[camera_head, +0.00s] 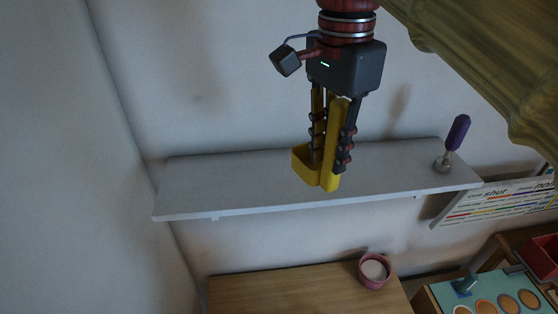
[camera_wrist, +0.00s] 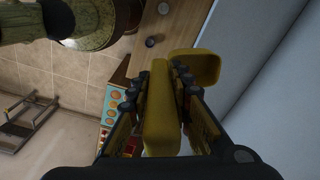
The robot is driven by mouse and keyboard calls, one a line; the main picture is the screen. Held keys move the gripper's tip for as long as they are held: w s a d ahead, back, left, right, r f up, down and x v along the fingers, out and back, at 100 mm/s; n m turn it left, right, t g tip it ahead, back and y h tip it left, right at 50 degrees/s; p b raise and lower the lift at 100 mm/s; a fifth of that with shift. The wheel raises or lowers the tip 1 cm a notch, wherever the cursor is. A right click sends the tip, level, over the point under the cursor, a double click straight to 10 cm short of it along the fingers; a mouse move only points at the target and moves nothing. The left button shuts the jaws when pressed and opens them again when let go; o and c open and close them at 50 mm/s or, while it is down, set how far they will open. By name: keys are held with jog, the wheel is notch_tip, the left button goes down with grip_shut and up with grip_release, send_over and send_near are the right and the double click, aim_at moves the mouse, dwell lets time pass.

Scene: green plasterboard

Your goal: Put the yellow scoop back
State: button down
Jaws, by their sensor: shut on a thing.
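My gripper (camera_head: 331,165) points down and is shut on the yellow scoop (camera_head: 328,180), whose handle runs up between the fingers. The scoop's bowl is at the lower left of the fingers. In the head view the scoop overlaps the middle of the grey wall shelf (camera_head: 230,178); I cannot tell whether it touches the shelf. In the wrist view the yellow scoop (camera_wrist: 163,115) lies between the fingers of my gripper (camera_wrist: 160,95), with its bowl at the upper right.
A purple-handled tool (camera_head: 457,133) stands at the shelf's right end. A pink bowl with white contents (camera_head: 373,271) sits on the wooden surface (camera_head: 270,292) below. A large greenish-brown form (camera_head: 490,60) fills the upper right. The shelf's left part is bare.

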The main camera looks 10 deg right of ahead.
jog(key=shift+w+a+f+p, duration=0.7)
jog(key=shift+w+f+p, duration=0.1)
jog(key=shift+w+f, duration=1.45)
jog(key=shift+w+a+f+p, duration=0.65)
jog(key=shift+w+f+p, duration=0.15)
jog(key=shift+w+f, duration=1.45)
jog(key=shift+w+a+f+p, duration=0.75)
jog(key=shift+w+f, duration=1.25)
jog(key=shift+w, duration=0.45)
jog(key=shift+f, duration=0.15)
jog(key=c, duration=1.6)
grip_release()
jog(key=shift+r, duration=0.2)
jog(key=r, duration=0.6)
jog(key=r+b, duration=0.1)
jog(key=r, duration=0.5)
jog(key=shift+s+a, duration=0.15)
jog(key=shift+s, duration=0.05)
